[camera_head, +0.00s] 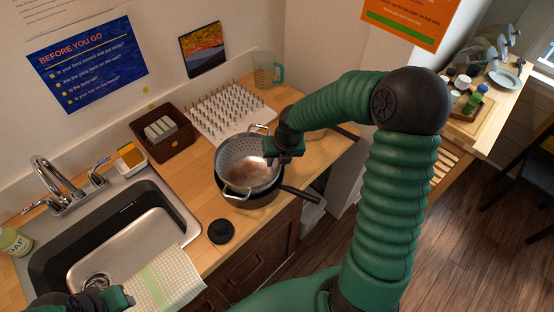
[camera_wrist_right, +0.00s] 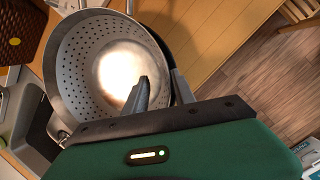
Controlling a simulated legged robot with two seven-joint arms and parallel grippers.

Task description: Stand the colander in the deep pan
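The grey perforated metal colander (camera_head: 236,158) sits in the mouth of the dark deep pan (camera_head: 250,202) on the wooden counter. Its rim stands above the pan's rim, and its base is hidden. The colander's bowl (camera_wrist_right: 82,70) fills the left of the right wrist view. My right gripper (camera_head: 284,158) is at the colander's right edge. Its fingers (camera_wrist_right: 160,85) are apart, one inside the bowl and one outside, with the rim between them. My left gripper (camera_head: 112,300) is at the bottom left, partly cut off; its fingers are unclear.
The sink (camera_head: 125,245) is left of the pan, with a striped towel (camera_head: 165,283) over its front edge. A black lid-like disc (camera_head: 221,231) lies in front of the pan. A peg rack (camera_head: 228,108), a brown basket (camera_head: 165,145) and a clear jug (camera_head: 265,72) stand behind.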

